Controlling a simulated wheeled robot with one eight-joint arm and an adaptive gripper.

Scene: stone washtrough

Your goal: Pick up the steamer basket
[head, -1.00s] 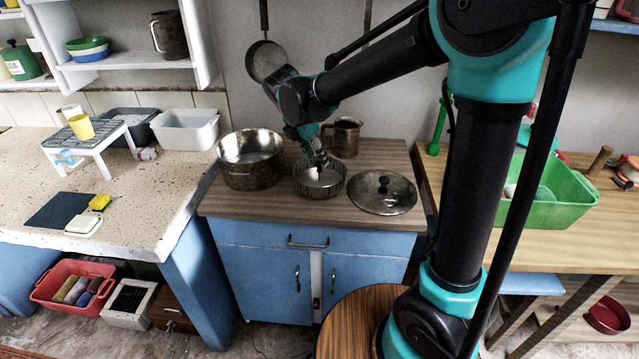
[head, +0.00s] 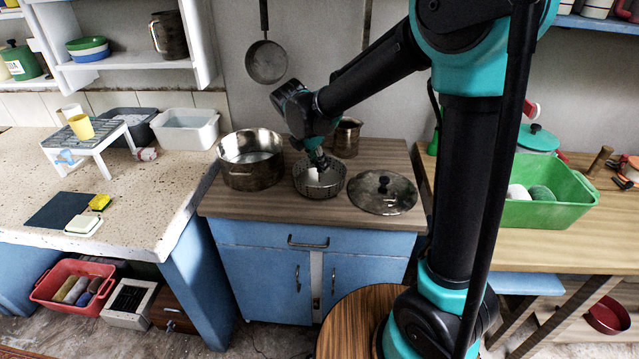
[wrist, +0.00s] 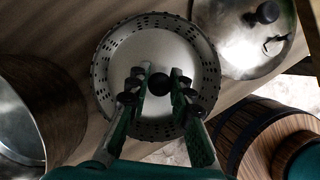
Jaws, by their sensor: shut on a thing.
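The steamer basket (head: 304,190) is a round metal basket with a perforated wall, standing upright on the wooden top of the blue cabinet. In the wrist view its holed rim (wrist: 108,62) surrounds a pale flat bottom with a dark round knob (wrist: 160,83) at the centre. My gripper (head: 318,166) reaches down into the basket from above. In the wrist view my gripper (wrist: 159,84) has one finger on each side of the knob, closed on it. The fingertips are small and partly hidden by my arm in the head view. The basket shows no clear gap above the cabinet top.
A metal pot (head: 252,168) stands close to the left of the basket, and a lid with a black knob (head: 383,198) lies close to the right. A metal mug (head: 347,140) stands behind. A pan (head: 266,62) hangs on the wall. The cabinet top's front strip (head: 290,212) is clear.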

